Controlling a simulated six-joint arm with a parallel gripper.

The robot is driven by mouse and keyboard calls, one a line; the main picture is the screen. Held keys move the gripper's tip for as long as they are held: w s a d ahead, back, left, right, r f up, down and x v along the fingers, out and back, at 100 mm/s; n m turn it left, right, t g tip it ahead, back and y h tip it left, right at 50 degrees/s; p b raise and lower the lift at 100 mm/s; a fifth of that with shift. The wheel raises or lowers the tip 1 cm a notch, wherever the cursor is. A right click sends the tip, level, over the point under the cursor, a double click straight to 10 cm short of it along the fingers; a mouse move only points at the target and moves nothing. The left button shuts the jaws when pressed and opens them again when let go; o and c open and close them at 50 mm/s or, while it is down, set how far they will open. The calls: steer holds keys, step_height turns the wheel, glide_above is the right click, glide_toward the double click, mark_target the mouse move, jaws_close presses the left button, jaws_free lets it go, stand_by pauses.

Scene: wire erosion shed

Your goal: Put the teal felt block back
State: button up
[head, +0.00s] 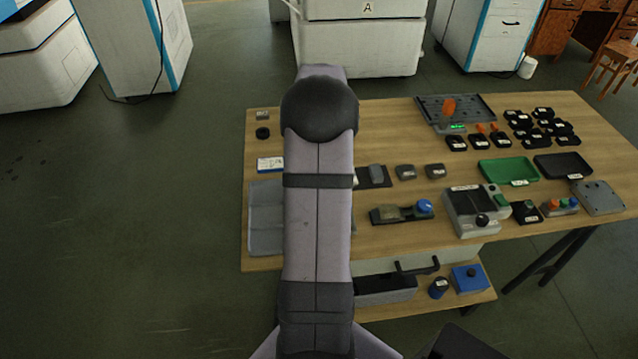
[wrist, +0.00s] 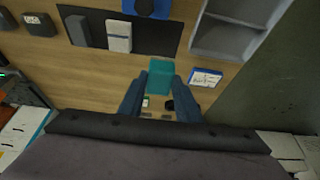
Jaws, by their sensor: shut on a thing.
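My gripper (wrist: 160,76) shows in the wrist view, its two blue-grey fingers closed on the sides of the teal felt block (wrist: 160,72). The block is held over bare wood; how high it is I cannot tell. In the head view my arm hides the gripper and the teal block. There the dark mat (head: 385,183) shows partly beside my arm, with the grey block (head: 376,173) on it.
A grey compartmented tray (wrist: 231,42) and a blue-edged white card (wrist: 205,77) lie to the right in the wrist view. A black ring (head: 263,133) lies at the table's back left. Machines, trays and several small black parts crowd the right side of the wooden table (head: 380,125).

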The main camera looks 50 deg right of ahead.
steer(key=shift+s+d, duration=0.25)
steer(key=shift+d, duration=0.05)
steer(key=shift+f+p, duration=0.95)
steer(key=shift+f, duration=4.1)
steer(key=shift+f, duration=0.15)
steer(key=o, duration=0.9)
steer(key=shift+r, duration=0.3)
steer(key=b+v, duration=0.2)
steer(key=v, duration=0.9)
steer(key=shift+s+a+r, duration=0.1)
steer(key=shift+a+r, duration=0.1)
steer(key=shift+r, duration=0.1)
